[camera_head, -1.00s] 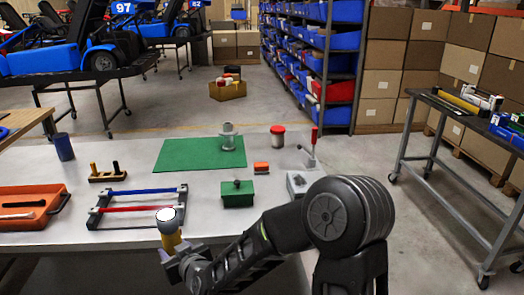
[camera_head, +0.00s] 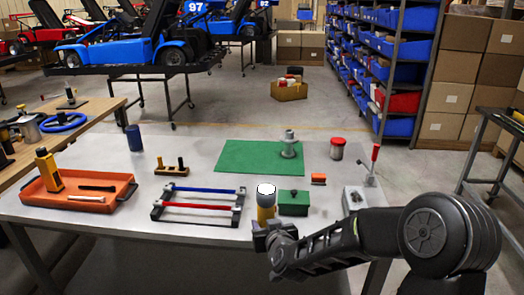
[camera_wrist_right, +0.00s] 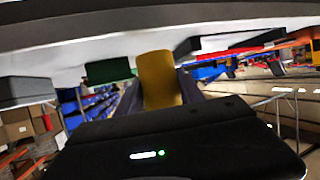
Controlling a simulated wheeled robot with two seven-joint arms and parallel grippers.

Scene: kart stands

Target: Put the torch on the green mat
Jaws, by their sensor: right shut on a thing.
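The torch (camera_head: 266,204) has a yellow body and a white, bright head. My right gripper (camera_head: 268,228) is shut on its lower part and holds it upright at the front edge of the table. In the right wrist view the torch's yellow body (camera_wrist_right: 160,78) stands between the fingers. The green mat (camera_head: 245,157) lies flat at the back middle of the table, beyond the torch. A grey flanged metal part (camera_head: 289,146) stands on the mat's right side. My left gripper is not in view.
A green box (camera_head: 293,203) stands just right of the torch, and a rack with blue and red bars (camera_head: 200,207) lies to its left. An orange tray (camera_head: 75,193), a red-lidded jar (camera_head: 337,149) and a red-handled clamp (camera_head: 373,165) are also on the table.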

